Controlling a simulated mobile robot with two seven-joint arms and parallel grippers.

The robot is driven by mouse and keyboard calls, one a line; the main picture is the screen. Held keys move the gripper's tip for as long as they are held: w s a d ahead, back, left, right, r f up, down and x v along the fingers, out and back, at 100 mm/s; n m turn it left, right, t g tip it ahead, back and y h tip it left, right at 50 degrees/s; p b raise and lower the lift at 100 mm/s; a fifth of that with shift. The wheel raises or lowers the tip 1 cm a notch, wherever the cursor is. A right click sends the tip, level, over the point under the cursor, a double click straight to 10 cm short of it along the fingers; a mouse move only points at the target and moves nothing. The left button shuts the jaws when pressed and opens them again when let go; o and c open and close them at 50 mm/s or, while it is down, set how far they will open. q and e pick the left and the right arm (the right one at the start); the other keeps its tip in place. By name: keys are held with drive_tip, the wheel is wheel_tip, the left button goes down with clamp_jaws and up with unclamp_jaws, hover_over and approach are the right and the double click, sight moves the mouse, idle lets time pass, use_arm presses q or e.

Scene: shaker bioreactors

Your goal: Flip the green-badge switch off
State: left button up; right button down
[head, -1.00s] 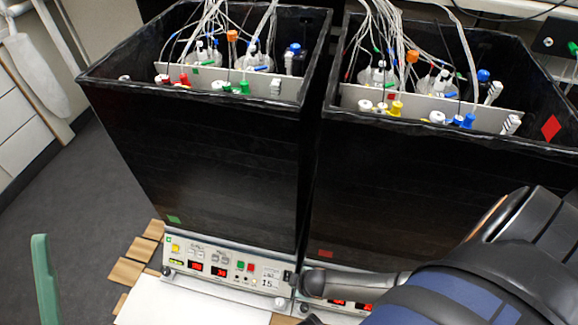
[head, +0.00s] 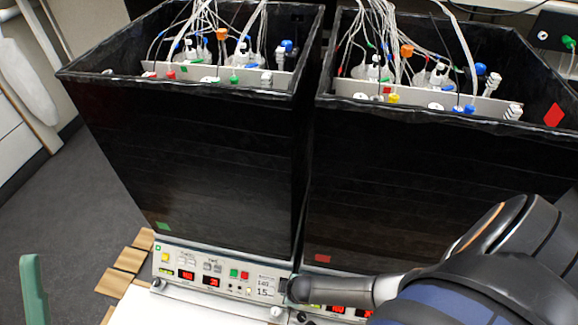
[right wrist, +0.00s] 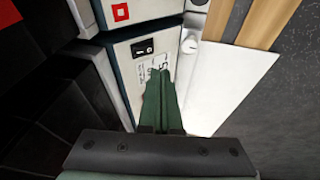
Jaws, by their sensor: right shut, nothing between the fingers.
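The left black unit bears a green badge (head: 163,226), with a white control panel (head: 215,272) below it. A black rocker switch (head: 282,285) sits at that panel's right end. It also shows in the right wrist view (right wrist: 143,47), beside a printed label. My right gripper (right wrist: 161,74) is shut and empty. Its green fingertips are over the label area, close to the switch but apart from it in the picture. In the head view my right arm hides the fingers. My left gripper is not in view. The switch's rocker position is too small to tell.
The right black unit bears a red badge (head: 322,258), and its panel is partly behind my right arm. A red square (right wrist: 121,12) marks the neighbouring panel in the wrist view. A white board (right wrist: 232,85) and wooden slats (head: 128,258) lie before the units. A green upright (head: 33,290) stands at left.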

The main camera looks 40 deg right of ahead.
drive_tip(key=b+x, duration=0.1)
drive_tip(key=x, duration=0.1)
drive_tip(key=d+b+x, duration=0.1)
drive_tip(key=b+x, duration=0.1)
drive_tip(key=x, duration=0.1)
drive_tip(key=shift+w+d+f+b, duration=0.1)
drive_tip(key=shift+w+f+b, duration=0.1)
drive_tip(key=shift+b, duration=0.1)
drive_tip(key=shift+w+d+f+b, duration=0.2)
drive_tip(key=shift+d+f+b, duration=0.15)
drive_tip(key=shift+f+b, duration=0.05)
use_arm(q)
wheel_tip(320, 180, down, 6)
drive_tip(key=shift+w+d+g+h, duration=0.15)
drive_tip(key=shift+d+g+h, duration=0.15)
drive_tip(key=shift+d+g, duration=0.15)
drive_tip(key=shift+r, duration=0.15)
use_arm(e)
drive_tip(key=shift+s, duration=0.1)
